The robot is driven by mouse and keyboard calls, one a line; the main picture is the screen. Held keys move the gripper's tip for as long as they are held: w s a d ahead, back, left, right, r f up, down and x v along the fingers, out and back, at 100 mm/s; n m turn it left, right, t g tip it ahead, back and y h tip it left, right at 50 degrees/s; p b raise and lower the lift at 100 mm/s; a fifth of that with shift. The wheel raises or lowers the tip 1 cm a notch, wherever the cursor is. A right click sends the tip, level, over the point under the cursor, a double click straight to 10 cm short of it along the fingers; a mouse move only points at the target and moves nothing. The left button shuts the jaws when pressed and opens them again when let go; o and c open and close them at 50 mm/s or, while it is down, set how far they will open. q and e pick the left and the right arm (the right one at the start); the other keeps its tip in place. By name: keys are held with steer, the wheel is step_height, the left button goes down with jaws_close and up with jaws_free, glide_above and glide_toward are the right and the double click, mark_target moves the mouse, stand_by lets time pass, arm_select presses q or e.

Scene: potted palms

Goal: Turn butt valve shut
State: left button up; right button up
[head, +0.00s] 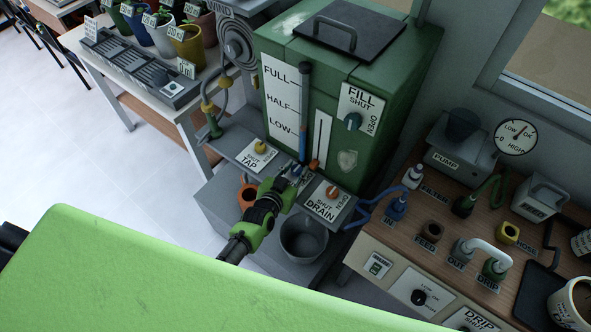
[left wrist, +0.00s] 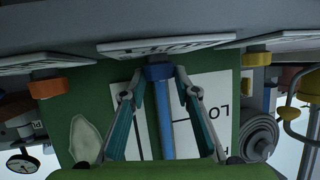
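The green butt (head: 400,95) stands at the back, with a FULL/HALF/LOW gauge plate (head: 282,98) and blue sight tube (head: 303,130). A ledge below carries the TAP plate (head: 250,162) with a yellow knob (head: 261,147) and the SHUT/DRAIN plate (head: 322,208) with an orange knob (head: 332,191). My left gripper (head: 293,180) is between those plates. In the left wrist view, its fingers (left wrist: 159,72) stand apart on either side of a dark blue knob or collar (left wrist: 158,71) under a middle plate (left wrist: 165,46). Contact is unclear. My right gripper is out of view.
The FILL knob (head: 353,121) is on the butt's front. A grey bucket (head: 303,240) stands below the ledge. A pump bench (head: 400,240) with hoses is at right. A table (head: 110,65) with potted plants is at upper left. The floor (head: 80,140) at left is clear.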

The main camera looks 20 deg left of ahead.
arm_select(q)
steer(key=shift+o, duration=0.9)
steer(key=shift+r, duration=0.1)
steer(key=shift+s, duration=0.1)
steer(key=shift+s, duration=0.3)
steer(key=v, duration=1.1)
steer(key=shift+a, duration=0.15)
